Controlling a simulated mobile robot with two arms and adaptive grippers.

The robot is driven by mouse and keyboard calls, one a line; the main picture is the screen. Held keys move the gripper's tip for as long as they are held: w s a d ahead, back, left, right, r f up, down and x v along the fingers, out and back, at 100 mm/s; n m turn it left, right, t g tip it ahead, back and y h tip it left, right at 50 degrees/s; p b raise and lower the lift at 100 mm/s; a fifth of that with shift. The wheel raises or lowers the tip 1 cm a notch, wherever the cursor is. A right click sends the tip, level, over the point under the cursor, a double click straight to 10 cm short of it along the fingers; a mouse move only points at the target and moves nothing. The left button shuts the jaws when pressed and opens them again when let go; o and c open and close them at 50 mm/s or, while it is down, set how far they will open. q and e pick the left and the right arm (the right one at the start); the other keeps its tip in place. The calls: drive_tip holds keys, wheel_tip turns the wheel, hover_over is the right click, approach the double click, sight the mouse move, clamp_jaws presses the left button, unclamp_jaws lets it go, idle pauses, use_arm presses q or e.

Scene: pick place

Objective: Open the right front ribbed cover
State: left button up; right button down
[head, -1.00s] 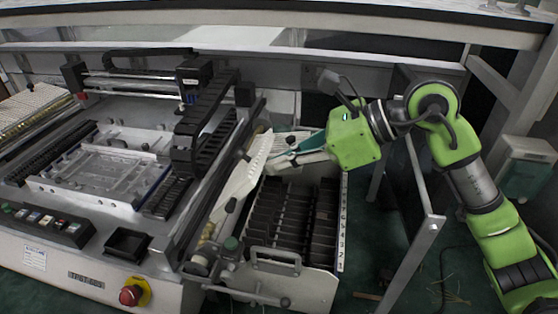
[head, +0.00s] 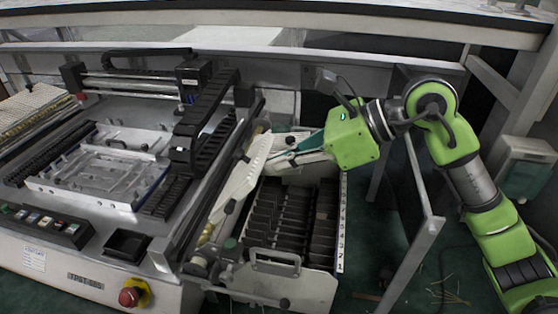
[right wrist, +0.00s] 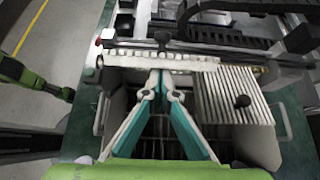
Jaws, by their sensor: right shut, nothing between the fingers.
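The right front ribbed cover (head: 238,187) is pale and stands raised on edge, leaning along the machine's right side above the slotted rack. In the right wrist view its ribbed edge (right wrist: 130,62) runs across ahead of the fingers. My right gripper (head: 268,161) has its fingers together and empty, with the tips at or very near the cover's upper part; contact is unclear. The fingertips also show in the right wrist view (right wrist: 160,75). A second ribbed cover (right wrist: 222,97) with a black knob lies flat to their right. My left gripper (right wrist: 66,94) shows small and unclear.
The open rack (head: 292,215) with dark slots lies below the right gripper, with a metal handle (head: 275,262) at its front. The machine bed (head: 105,165) and black cable chain (head: 205,130) are to the left. A metal post (head: 412,255) stands to the right.

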sight(239, 150)
drive_tip(key=a+r+h+p, duration=0.2)
drive_tip(key=p, duration=0.1)
drive_tip(key=a+r+h+p, duration=0.1)
drive_tip(key=p, duration=0.1)
drive_tip(key=shift+w+a+r+g, duration=0.3)
drive_tip(key=shift+w+a+r, duration=0.05)
drive_tip(key=shift+w+a+r+h+p, duration=0.1)
drive_tip(key=shift+a+r+h+p, duration=0.05)
drive_tip(key=shift+a+h+p, duration=0.45)
drive_tip(key=shift+w+a, duration=0.1)
drive_tip(key=shift+a, duration=0.3)
drive_tip(key=shift+w+a+r, duration=0.1)
drive_tip(key=shift+a+r, duration=0.05)
drive_tip(key=shift+a, duration=0.35)
